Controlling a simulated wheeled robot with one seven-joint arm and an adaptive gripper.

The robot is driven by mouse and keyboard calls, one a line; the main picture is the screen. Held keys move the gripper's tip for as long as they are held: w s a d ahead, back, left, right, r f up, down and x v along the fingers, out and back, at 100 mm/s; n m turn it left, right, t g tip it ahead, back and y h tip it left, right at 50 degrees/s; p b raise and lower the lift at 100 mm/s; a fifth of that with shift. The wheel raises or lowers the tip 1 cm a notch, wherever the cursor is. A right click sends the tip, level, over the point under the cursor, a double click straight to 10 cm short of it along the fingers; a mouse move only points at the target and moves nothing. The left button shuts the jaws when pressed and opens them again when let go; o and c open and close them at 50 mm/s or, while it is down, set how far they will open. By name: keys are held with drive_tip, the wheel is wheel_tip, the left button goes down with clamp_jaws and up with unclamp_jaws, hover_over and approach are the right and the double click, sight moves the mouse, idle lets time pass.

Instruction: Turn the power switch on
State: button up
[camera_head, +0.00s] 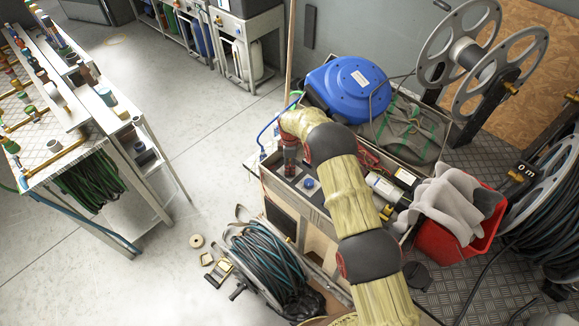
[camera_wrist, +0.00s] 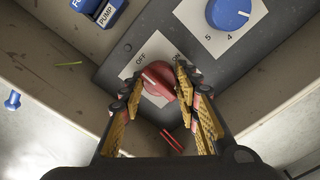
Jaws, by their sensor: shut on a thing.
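A white mark on the knob points to the upper left, toward "OFF". My gripper (camera_wrist: 160,78) has one yellow-and-black finger on each side of the knob and is shut on it. In the head view, my gripper (camera_head: 290,158) points down at the left end of the equipment box, and the switch is hidden there.
A blue numbered dial (camera_wrist: 228,12) and a blue pump switch (camera_wrist: 100,10) sit near the knob. In the head view, a blue hose reel (camera_head: 348,88) stands behind, a red bucket (camera_head: 445,243) at right. Open floor (camera_head: 215,130) lies left.

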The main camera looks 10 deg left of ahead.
drive_tip(key=c, duration=0.4)
drive_tip(key=shift+w+m+b, duration=0.1)
drive_tip(key=shift+m+b, duration=0.2)
drive_tip(key=m+b, duration=0.2)
drive_tip(key=m, duration=0.1)
drive_tip(key=shift+m+b, duration=0.3)
drive_tip(key=shift+b, duration=0.1)
drive_tip(key=m+b, duration=0.2)
drive_tip(key=m, duration=0.2)
drive_tip(key=shift+m, duration=0.3)
drive_tip(key=m+b, duration=0.1)
drive_tip(key=m, duration=0.3)
drive_tip(key=shift+m, duration=0.3)
drive_tip(key=m+b, duration=0.1)
drive_tip(key=m, duration=0.3)
drive_tip(key=shift+r+m, duration=0.1)
drive_tip(key=shift+m, duration=0.2)
drive_tip(key=o, duration=1.1)
drive_tip(key=shift+o, duration=0.2)
